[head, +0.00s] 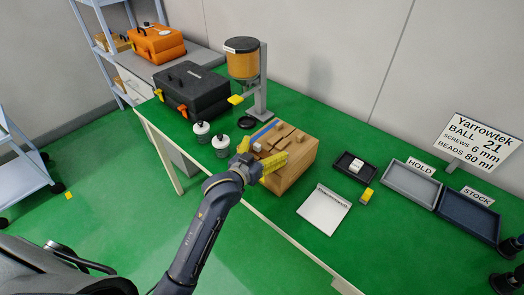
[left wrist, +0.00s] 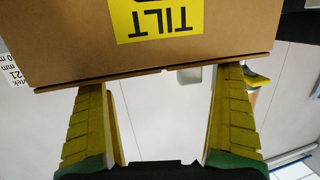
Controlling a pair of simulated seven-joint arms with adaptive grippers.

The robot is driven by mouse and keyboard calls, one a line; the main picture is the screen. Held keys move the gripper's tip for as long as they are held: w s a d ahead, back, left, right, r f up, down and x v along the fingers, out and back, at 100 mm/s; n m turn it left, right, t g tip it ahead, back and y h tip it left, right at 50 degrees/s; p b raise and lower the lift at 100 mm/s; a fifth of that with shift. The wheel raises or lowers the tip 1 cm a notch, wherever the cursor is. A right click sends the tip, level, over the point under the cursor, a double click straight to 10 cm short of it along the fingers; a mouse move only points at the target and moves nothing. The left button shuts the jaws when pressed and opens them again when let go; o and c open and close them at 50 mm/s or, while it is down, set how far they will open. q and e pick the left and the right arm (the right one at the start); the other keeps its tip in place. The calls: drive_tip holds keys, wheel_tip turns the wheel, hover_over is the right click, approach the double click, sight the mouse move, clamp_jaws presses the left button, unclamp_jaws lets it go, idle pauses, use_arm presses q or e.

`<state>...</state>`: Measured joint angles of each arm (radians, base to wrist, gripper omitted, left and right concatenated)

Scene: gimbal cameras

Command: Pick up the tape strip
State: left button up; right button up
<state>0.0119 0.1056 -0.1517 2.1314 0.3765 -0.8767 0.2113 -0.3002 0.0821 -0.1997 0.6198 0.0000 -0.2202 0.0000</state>
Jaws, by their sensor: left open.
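A brown cardboard box (head: 297,171) stands near the front edge of the green table, with several small brown pieces on its top. A thin blue strip (head: 263,131) lies along the box's back-left top edge; it may be the tape strip, but it is too small to be sure. My left gripper (head: 262,153) is open at the box's near left side, its yellow fingers spread. In the left wrist view the box (left wrist: 60,50) with a yellow TILT label (left wrist: 155,18) is just beyond the open fingertips (left wrist: 165,90). No blue strip shows there. My right gripper is not in view.
Two white bottles (head: 221,147) and a hopper on a stand (head: 243,66) are left of and behind the box. A black case (head: 192,90) stands further left.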

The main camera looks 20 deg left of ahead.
sight(265, 154)
use_arm(q)
drive_tip(key=shift+c, duration=0.2)
drive_tip(key=c, duration=0.7)
drive_tip(key=shift+c, duration=0.3)
drive_tip(key=shift+r, duration=0.55)
wheel_tip(265, 154, up, 4)
drive_tip(key=shift+f, duration=0.1)
clamp_jaws()
wheel_tip(265, 154, up, 15)
